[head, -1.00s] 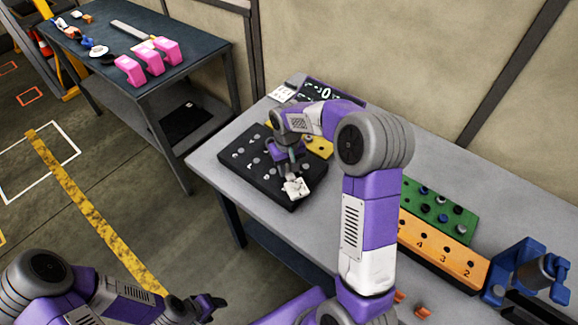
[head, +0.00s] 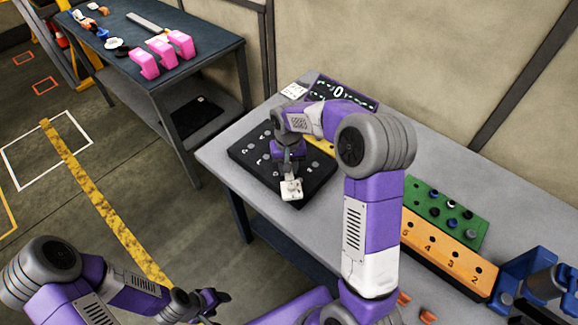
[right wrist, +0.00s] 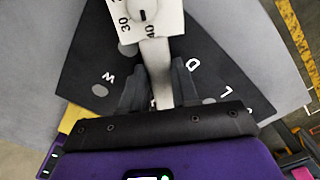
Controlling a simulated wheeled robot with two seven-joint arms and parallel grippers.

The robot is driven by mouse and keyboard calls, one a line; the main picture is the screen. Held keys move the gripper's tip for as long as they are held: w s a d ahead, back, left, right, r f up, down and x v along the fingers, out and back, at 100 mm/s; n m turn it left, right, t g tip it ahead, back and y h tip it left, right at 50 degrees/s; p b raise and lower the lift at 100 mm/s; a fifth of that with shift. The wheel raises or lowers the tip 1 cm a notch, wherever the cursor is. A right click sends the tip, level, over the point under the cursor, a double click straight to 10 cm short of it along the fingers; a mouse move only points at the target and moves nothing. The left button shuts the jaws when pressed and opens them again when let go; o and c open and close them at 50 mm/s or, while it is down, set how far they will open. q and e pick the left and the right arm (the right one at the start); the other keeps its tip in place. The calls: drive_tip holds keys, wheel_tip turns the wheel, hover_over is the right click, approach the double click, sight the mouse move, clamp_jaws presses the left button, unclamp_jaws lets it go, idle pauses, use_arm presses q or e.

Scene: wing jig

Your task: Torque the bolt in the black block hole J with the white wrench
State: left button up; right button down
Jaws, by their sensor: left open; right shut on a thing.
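The black block (head: 240,154), with lettered holes and grey bolts, lies on the grey table. My right gripper (head: 287,172) is over its near right part, shut on the white wrench (head: 291,190). In the right wrist view the wrench handle (right wrist: 160,75) runs up between the fingers to a square white head with a dial marked 30 and 40. The head is over the block's edge region and hides what lies under it. Letters D, L and one like W show on the block; I cannot read J. My left gripper (head: 213,299) is open and empty, low at the front, off the table.
A green block (head: 452,205) with several bolts and an orange numbered block (head: 440,256) lie to the right, beside a blue fixture (head: 530,275). A yellow block is partly hidden behind my right arm. A dark side table (head: 190,66) holds pink blocks (head: 180,43).

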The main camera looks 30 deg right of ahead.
sight(263, 170)
drive_tip(key=shift+w+a+m, duration=0.3)
drive_tip(key=shift+a+m, duration=0.3)
drive_tip(key=shift+a, duration=0.05)
drive_tip(key=shift+w+a+m, duration=0.25)
drive_tip(key=shift+a+m, duration=0.35)
drive_tip(key=shift+w+a+m+p, duration=0.45)
drive_tip(key=shift+w+a+m, duration=0.35)
drive_tip(key=shift+a+m, duration=0.35)
drive_tip(key=shift+d, duration=0.1)
drive_tip(key=shift+w+a+m+p, duration=0.55)
drive_tip(key=shift+w+a+m, duration=0.45)
drive_tip(key=shift+m, duration=0.25)
